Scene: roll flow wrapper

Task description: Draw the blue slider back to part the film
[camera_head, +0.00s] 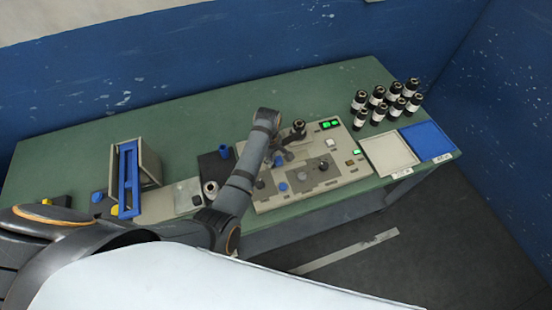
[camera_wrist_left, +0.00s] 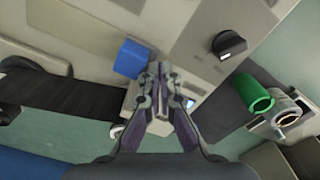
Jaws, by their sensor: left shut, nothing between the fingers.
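The flow wrapper (camera_head: 328,185) is a beige machine with knobs and green-lit displays on the green table. My left gripper (camera_head: 287,154) is over its middle, reaching in from the left front, small and partly merged with dark parts there. In the left wrist view my left gripper (camera_wrist_left: 160,77) has its fingers together with nothing between them. A blue block (camera_wrist_left: 130,58), which looks like the slider, is just left of the fingertips; I cannot tell whether they touch. A dark strip (camera_wrist_left: 65,90), perhaps the film, runs left of it. My right gripper is not in view.
Several black bottles (camera_head: 377,95) stand at the back right, behind a beige tray (camera_head: 390,153) and a blue tray (camera_head: 428,141). A blue-fronted stand (camera_head: 128,180) is at left. In the wrist view, a black knob (camera_wrist_left: 229,43) and a green roll (camera_wrist_left: 254,93) are near the gripper.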

